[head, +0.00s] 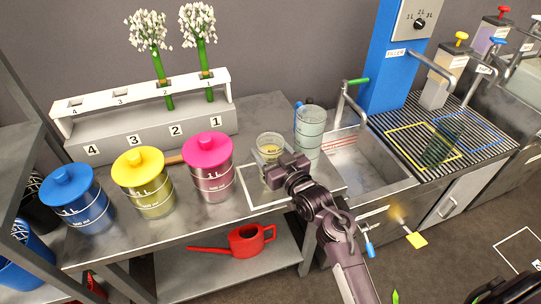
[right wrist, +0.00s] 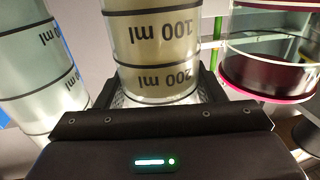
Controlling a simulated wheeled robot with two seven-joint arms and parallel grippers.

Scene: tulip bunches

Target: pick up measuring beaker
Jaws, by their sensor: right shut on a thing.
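The measuring beaker (head: 270,143) is a small clear cup with black markings, upright at the back of the white outlined square on the counter. In the right wrist view the beaker (right wrist: 155,45) shows "100 ml" and "200 ml" lines and a beige tint. My right gripper (head: 274,166) is shut on it, with one finger on each side in the right wrist view. The gripper hides its lower part, and I cannot tell whether its base touches the counter. My left gripper is not in view.
A taller clear graduated cylinder (head: 310,128) stands close on the right, beside the sink (head: 365,170). A pink-lidded canister (head: 208,165) is close on the left, with yellow (head: 143,180) and blue (head: 75,198) ones beyond. Flowers stand in the numbered rack (head: 140,128) behind.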

